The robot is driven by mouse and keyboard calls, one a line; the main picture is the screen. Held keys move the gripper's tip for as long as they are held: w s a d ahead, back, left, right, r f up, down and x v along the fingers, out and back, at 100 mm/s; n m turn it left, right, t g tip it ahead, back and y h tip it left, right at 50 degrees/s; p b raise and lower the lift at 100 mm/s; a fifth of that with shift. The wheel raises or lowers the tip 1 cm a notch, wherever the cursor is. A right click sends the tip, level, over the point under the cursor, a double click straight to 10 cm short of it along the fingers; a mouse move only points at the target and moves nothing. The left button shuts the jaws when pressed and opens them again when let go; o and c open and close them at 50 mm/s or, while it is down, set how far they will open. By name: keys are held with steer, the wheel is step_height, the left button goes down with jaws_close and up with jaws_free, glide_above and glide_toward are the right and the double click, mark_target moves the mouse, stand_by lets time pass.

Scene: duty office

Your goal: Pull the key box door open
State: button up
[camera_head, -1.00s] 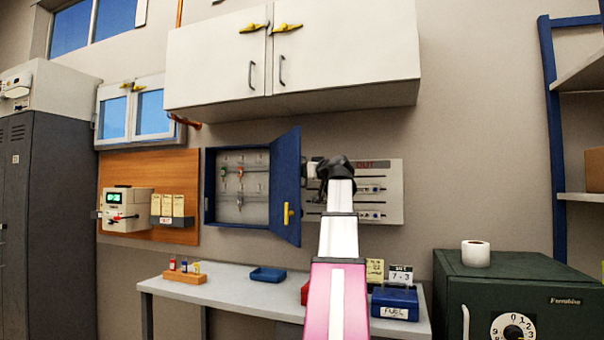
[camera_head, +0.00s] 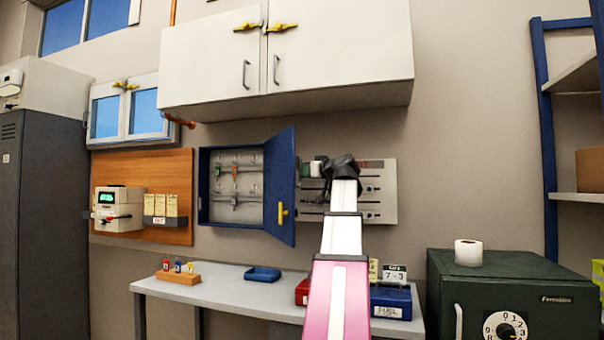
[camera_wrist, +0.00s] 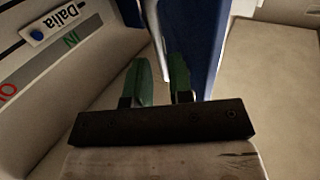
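The blue key box (camera_head: 203,190) hangs on the wall with its door (camera_head: 283,185) swung wide open to the right. Keys hang on the grey panel inside. A yellow handle (camera_head: 282,212) shows on the door. My gripper (camera_head: 306,170) is just right of the door, in front of the grey board. In the wrist view, the two green fingers of my gripper (camera_wrist: 161,80) are apart with nothing clearly held between them. The blue door (camera_wrist: 207,40) rises close beside and beyond the right finger; I cannot tell whether they touch.
A grey in/out board (camera_head: 377,208) is on the wall right of the box. White cupboards (camera_head: 340,50) hang above. Below, a bench (camera_head: 225,287) holds a blue tray (camera_head: 262,274) and boxes. A green safe (camera_head: 500,280) stands right.

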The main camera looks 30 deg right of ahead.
steer(key=s, duration=0.6)
steer(key=shift+d, duration=0.35)
